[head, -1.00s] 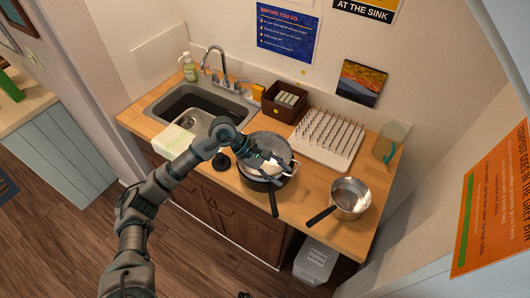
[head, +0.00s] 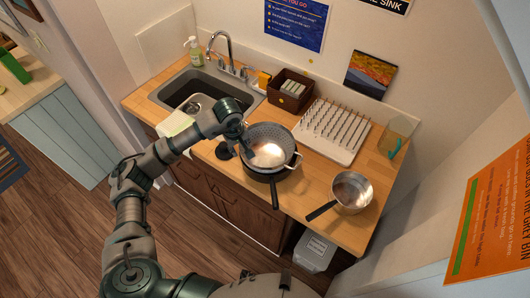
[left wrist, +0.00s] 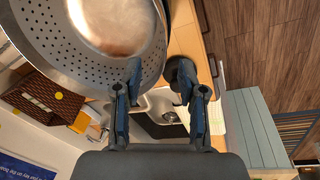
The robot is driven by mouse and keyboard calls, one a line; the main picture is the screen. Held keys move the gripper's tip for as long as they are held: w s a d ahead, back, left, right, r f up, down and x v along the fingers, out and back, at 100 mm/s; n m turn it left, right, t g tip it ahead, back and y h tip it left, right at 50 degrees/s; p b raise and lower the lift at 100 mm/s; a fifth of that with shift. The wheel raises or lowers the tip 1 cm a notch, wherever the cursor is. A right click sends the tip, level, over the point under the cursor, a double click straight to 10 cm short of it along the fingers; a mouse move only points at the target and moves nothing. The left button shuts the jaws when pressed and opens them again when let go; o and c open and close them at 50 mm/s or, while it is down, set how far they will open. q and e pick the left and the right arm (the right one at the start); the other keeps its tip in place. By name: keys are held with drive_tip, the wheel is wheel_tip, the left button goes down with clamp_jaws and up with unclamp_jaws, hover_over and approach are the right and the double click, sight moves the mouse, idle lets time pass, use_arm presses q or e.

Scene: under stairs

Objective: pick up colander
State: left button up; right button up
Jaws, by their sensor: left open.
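The colander (head: 279,133) is a grey perforated bowl with light handles. It sits in or on a dark pan (head: 262,176) with a black handle, near the counter's front edge. It also fills the upper left of the left wrist view (left wrist: 60,42). My left gripper (head: 248,146) is open at the colander's left rim. In the left wrist view its fingers (left wrist: 160,76) point towards the rim, and one finger overlaps it. I cannot tell whether they touch. My right gripper is not in view.
A steel saucepan (head: 352,191) stands to the right. A white drying rack (head: 335,130) and a brown box (head: 290,91) are behind. The sink (head: 196,88) is left. A small black object (head: 224,151) lies left of the pan. Bare counter (head: 312,180) lies between colander and saucepan.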

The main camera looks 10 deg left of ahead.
sight(242, 154)
use_arm(q)
drive_tip(key=shift+d+f, duration=0.2)
drive_tip(key=shift+d, duration=0.05)
drive_tip(key=shift+s+d+f+p, duration=0.15)
drive_tip(key=shift+d+f+p, duration=0.15)
drive_tip(key=shift+f, duration=0.2)
drive_tip(key=shift+s+d+f+p, duration=0.1)
drive_tip(key=shift+d+f+p, duration=0.1)
drive_tip(key=shift+f+p, duration=0.25)
drive_tip(key=f, duration=0.3)
drive_tip(key=shift+w+a, duration=0.25)
drive_tip(key=shift+a+f, duration=0.2)
drive_tip(key=shift+a, duration=0.25)
drive_tip(key=shift+c, duration=0.9)
drive_tip(key=c, duration=0.4)
clamp_jaws()
drive_tip(key=shift+d+r, duration=0.15)
drive_tip(key=shift+d, duration=0.45)
drive_tip(key=shift+a+r, duration=0.1)
drive_tip(key=shift+r, duration=0.25)
drive_tip(key=r, duration=0.2)
drive_tip(key=r+b, duration=0.1)
drive_tip(key=r, duration=0.5)
drive_tip(key=shift+a+r+b, duration=0.25)
drive_tip(key=shift+b, duration=0.1)
drive_tip(key=shift+d+r, duration=0.2)
drive_tip(key=shift+r, duration=0.2)
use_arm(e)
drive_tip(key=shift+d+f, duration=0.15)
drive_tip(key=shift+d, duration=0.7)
